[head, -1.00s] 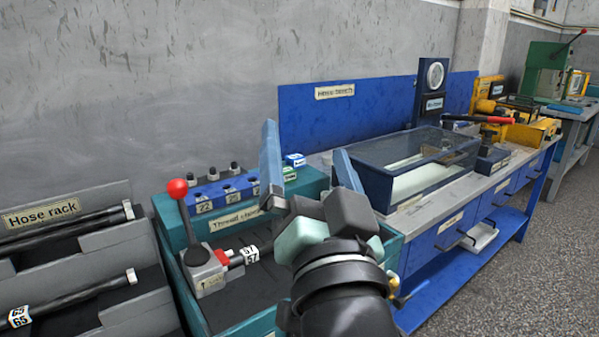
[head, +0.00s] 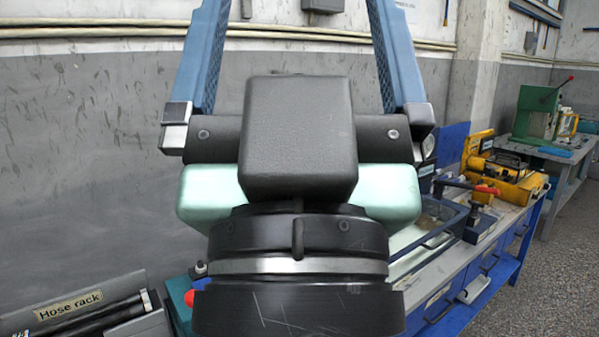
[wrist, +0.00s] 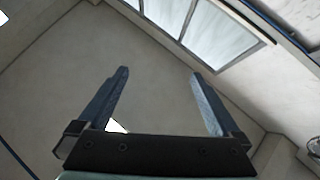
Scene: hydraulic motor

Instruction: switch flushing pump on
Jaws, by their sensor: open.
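My gripper (head: 290,55) is open and empty, raised close in front of the head camera, with its two blue fingers pointing up. It hides much of the bench area behind it. In the wrist view my gripper (wrist: 160,85) shows its fingers wide apart, with only walls, ceiling and windows beyond. No flushing pump or pump switch can be made out in either view. A red knob (head: 190,298) shows at the lower left beside my wrist; the rest of its lever is mostly hidden.
A hose rack (head: 85,310) stands at the lower left. A blue bench (head: 490,268) runs along the right, with a yellow device (head: 515,178) on it. A green machine (head: 533,112) stands on a farther table. The floor (head: 555,290) at right is clear.

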